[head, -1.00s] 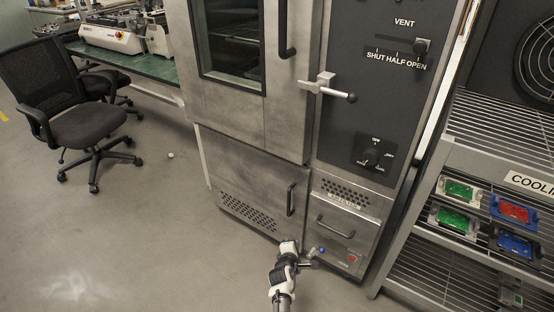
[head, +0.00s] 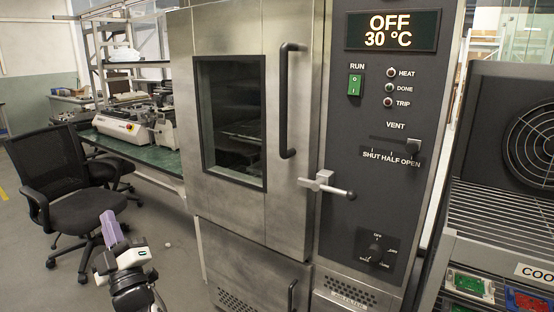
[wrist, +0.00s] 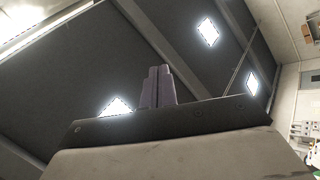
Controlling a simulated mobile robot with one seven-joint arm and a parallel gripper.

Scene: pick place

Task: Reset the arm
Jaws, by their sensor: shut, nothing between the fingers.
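My gripper (head: 110,226) is at the lower left of the head view, with its purple fingers pointing up. It is in front of the black office chair in the picture and left of the oven. In the wrist view the two fingers (wrist: 158,87) are side by side and touching, with nothing between them. Behind them that view shows a dark ceiling with bright lights.
A steel oven (head: 235,228) with its door shut fills the middle, its display reading OFF 30 °C. A black office chair (head: 85,212) stands at the left by a green bench (head: 150,158). A cooling rack (head: 500,235) is at the right.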

